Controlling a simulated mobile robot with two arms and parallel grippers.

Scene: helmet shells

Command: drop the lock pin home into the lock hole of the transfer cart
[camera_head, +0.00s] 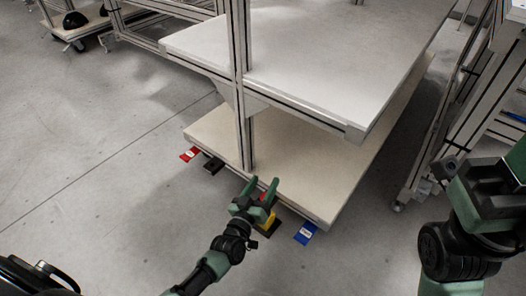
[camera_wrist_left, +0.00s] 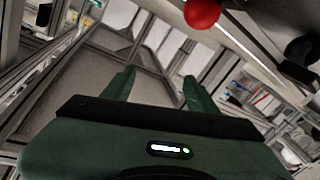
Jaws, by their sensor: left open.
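The transfer cart has a pale lower deck (camera_head: 300,165) and a pale upper deck (camera_head: 330,75) on a metal frame. My left gripper (camera_head: 263,184) is at the near edge of the lower deck, open, with nothing seen between its fingers; they also show apart in the left wrist view (camera_wrist_left: 158,84). A red ball-shaped knob (camera_wrist_left: 201,12) is at the top of the left wrist view, beyond and right of the fingers. It may be the lock pin's head; I cannot tell. A bit of red (camera_head: 263,197) shows beside the left gripper in the head view. The lock hole is not discernible.
Red (camera_head: 189,154), black (camera_head: 213,164), yellow (camera_head: 268,222) and blue (camera_head: 305,233) tabs stick out along the deck's near edge. Another metal frame (camera_head: 450,120) stands at right. A low cart with dark shells (camera_head: 75,20) is far left. The left floor is clear.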

